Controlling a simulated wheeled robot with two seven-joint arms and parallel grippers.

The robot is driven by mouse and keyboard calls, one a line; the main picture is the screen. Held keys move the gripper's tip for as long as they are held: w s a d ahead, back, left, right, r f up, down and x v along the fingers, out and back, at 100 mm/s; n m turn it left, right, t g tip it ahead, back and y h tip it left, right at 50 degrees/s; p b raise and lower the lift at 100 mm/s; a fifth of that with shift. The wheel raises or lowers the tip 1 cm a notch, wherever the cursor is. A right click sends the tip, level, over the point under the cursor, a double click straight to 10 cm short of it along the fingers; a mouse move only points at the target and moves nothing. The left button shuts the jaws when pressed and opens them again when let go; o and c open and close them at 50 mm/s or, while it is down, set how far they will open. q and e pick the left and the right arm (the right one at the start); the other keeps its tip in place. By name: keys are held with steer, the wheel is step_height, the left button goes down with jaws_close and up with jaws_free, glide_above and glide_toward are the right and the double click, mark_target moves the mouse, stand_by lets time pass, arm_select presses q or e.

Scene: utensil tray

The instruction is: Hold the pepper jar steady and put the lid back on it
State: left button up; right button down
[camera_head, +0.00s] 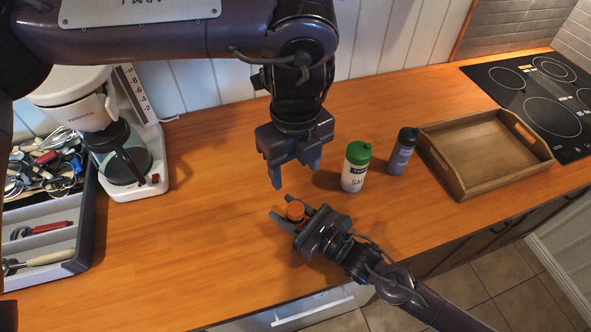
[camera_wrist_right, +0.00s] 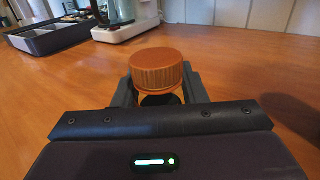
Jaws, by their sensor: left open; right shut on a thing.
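The orange ribbed lid (camera_head: 295,210) is level on top of a dark body between my right gripper's fingers; I take this body for the pepper jar (camera_wrist_right: 160,99). The lid also shows in the right wrist view (camera_wrist_right: 157,72). The jar is mostly hidden by the lid and gripper, and I cannot tell how tightly the lid sits. My right gripper (camera_head: 293,217) is shut on the jar, low over the counter. My left gripper (camera_head: 295,176) is open and empty, pointing down above and slightly behind the lid, apart from it.
A white salt shaker with a green lid (camera_head: 355,168) and a grey bottle (camera_head: 403,152) stand to the right. Beyond them are a wooden tray (camera_head: 447,172) and a cooktop (camera_head: 545,100). A coffee maker (camera_head: 150,150) and a utensil tray (camera_head: 88,225) are left. The counter's left middle is clear.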

mark_target(303, 223)
steer(key=c, duration=0.8)
jaws_free()
steer(key=b+v, duration=0.2)
steer(key=v, duration=0.4)
steer(key=shift+s+d+f, duration=0.15)
steer(key=shift+d, duration=0.1)
steer(key=shift+s+d, duration=0.4)
steer(key=shift+d, duration=0.1)
